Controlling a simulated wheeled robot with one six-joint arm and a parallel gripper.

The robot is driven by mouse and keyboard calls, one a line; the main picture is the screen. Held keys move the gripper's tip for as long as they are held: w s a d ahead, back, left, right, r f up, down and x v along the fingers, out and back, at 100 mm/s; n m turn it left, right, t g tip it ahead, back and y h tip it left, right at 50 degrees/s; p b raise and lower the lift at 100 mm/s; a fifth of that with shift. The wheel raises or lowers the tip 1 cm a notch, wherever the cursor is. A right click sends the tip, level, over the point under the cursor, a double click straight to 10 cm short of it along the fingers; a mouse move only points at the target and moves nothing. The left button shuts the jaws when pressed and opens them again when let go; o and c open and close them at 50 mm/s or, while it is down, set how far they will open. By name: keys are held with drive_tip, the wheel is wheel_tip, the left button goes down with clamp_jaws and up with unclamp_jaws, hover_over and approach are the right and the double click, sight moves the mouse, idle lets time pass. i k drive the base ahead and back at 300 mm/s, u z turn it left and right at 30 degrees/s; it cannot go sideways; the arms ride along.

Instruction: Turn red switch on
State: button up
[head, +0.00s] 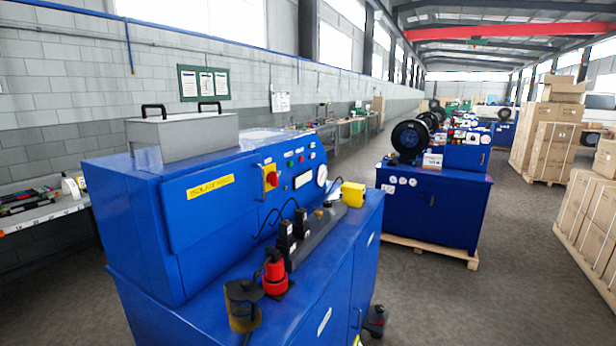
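The red switch (272,178) is a red knob on a yellow plate. It is on the upright front panel of the blue machine (217,226) nearest me, just right of the yellow "ISOLATE" label (211,187). Its face is clear of anything in front, but the knob is too small to tell which way it is turned. My gripper is not in view.
The ledge below the panel holds black-and-red fittings (275,274), a dark cylinder (242,304) and a yellow box (353,194). A small dark-and-red object (375,321) is low beside the cabinet. Open floor (455,305) lies right, bounded by stacked boxes (590,220).

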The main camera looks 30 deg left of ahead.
sight(272, 178)
drive_tip(key=i, duration=2.95)
drive_tip(key=u, duration=3.4)
drive_tip(key=i, duration=0.45)
drive_tip(key=u, duration=0.1)
